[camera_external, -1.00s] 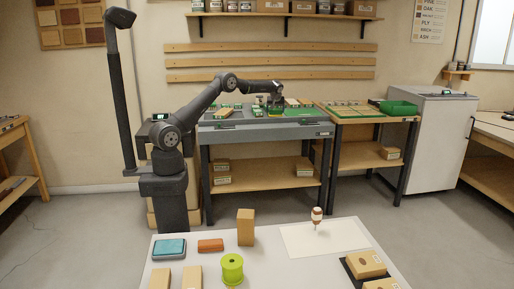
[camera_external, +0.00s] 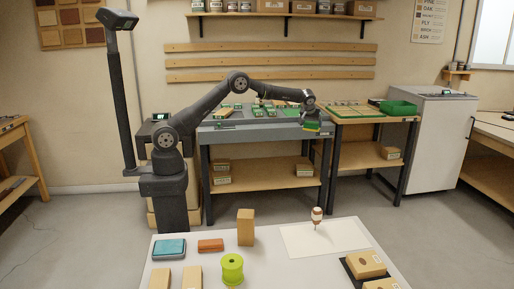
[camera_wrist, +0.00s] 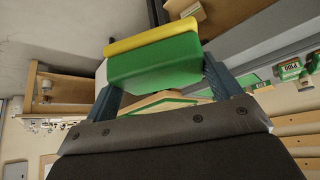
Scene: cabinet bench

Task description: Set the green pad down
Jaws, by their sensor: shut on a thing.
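The green pad (camera_wrist: 155,62), a green block with a yellow layer along one side, is between the two fingers of my gripper (camera_wrist: 158,72) in the wrist view. My gripper is shut on it. In the external view my gripper (camera_external: 311,118) hangs at the right end of the grey workbench, beside the gap before the wooden bench, with the pad (camera_external: 312,127) showing green and yellow beneath it. The pad appears held in the air, clear of any surface. Its exact height is hard to tell.
The grey workbench (camera_external: 240,134) holds several small green and wooden pieces. The wooden bench (camera_external: 372,118) to its right has green-topped panels and a green bin (camera_external: 399,108). A white cabinet (camera_external: 436,145) stands further right. The white table (camera_external: 207,262) in front holds assorted objects.

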